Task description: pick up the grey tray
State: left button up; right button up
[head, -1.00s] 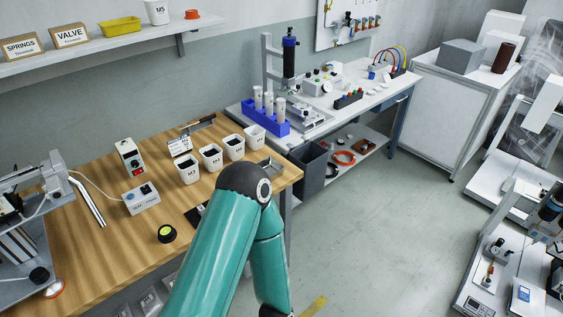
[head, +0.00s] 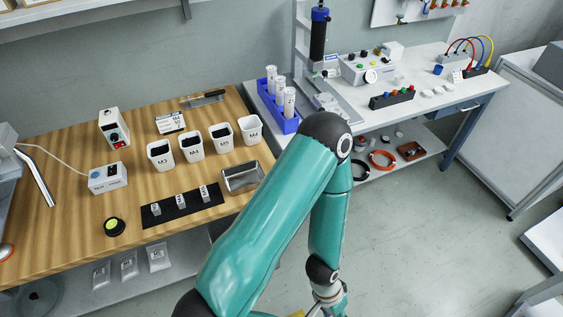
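A grey metal tray (head: 243,178), shallow and rectangular, lies on the wooden bench near its right front edge, just in front of the white bins. It looks empty, and nothing touches it from above. One of my teal arms rises from the bottom of the head view, bends at a dark elbow to the right of the tray, and drops down in front of the bench. Its wrist is at the bottom edge, and its gripper fingers do not show. My other gripper is out of view.
Several white bins (head: 161,155) stand behind and left of the tray. A black mat (head: 178,208) with small labelled pieces lies to its left. A blue rack (head: 278,107) with white tubes stands on the neighbouring bench. Floor is clear right of my arm.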

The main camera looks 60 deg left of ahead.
aim_at(242, 178)
jog(key=z, duration=0.05)
jog(key=i, duration=1.65)
jog(key=u, duration=4.2)
jog(key=i, duration=0.15)
jog(key=u, duration=0.15)
